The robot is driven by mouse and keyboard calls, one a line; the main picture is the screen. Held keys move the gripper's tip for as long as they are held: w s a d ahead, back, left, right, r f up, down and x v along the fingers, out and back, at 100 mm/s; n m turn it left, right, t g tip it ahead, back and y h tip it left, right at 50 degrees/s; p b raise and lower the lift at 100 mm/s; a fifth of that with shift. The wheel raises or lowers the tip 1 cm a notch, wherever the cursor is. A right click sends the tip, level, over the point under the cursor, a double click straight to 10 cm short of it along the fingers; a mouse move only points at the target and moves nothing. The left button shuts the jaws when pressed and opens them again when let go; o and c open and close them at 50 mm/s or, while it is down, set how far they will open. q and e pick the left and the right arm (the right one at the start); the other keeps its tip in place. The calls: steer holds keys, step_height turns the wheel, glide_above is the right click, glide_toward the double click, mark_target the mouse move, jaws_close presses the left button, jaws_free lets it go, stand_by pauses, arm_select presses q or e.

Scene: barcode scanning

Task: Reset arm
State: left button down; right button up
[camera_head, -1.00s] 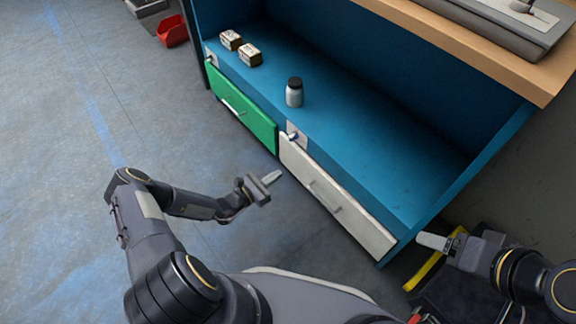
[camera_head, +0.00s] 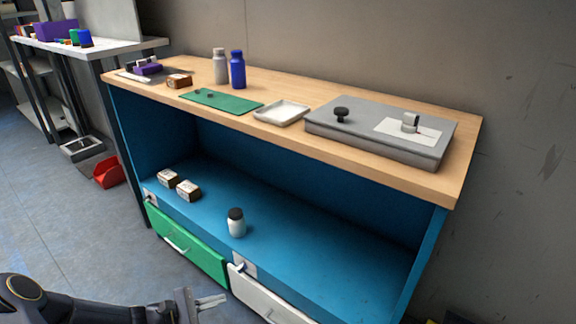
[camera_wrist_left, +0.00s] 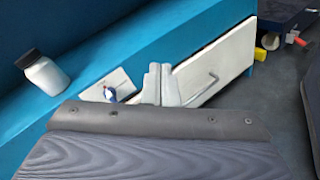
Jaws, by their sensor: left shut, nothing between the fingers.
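My left gripper (camera_head: 208,301) shows at the bottom of the head view, in front of the drawers and below the blue shelf. In the left wrist view its fingers (camera_wrist_left: 160,84) are together with nothing between them. Behind them is the white drawer (camera_wrist_left: 215,68) with its handle. My right gripper does not show in the head view now.
The workbench (camera_head: 290,140) carries bottles, a green mat (camera_head: 222,101), a white tray (camera_head: 281,113) and a grey device (camera_head: 380,130). A white jar (camera_head: 237,224) and two small boxes (camera_head: 178,184) stand on the blue shelf. A red bin (camera_head: 107,173) is at left.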

arm_select(q)
steer(key=s+d+r+m+g+y, duration=0.1)
steer(key=s+r+m+g+y, duration=0.15)
steer(key=s+r+m, duration=0.4)
steer(key=s+d+r+m+g+y, duration=0.1)
steer(key=s+r+m+g+y, duration=0.2)
steer(key=r, duration=0.7)
steer(key=s+a+r+m+t+y, duration=0.1)
steer(key=s+r+m+t+y, duration=0.2)
steer(key=s, duration=0.5)
steer(key=s+a+r+m+t+y, duration=0.1)
steer(key=s+r+m+y, duration=0.1)
steer(key=s+r+m, duration=0.45)
step_height(320, 180, up, 31)
steer(key=s+n+p, duration=0.1)
steer(key=n+p, duration=0.1)
steer(key=p, duration=3.1)
steer(key=shift+s+a, duration=0.15)
steer(key=shift+a, duration=0.15)
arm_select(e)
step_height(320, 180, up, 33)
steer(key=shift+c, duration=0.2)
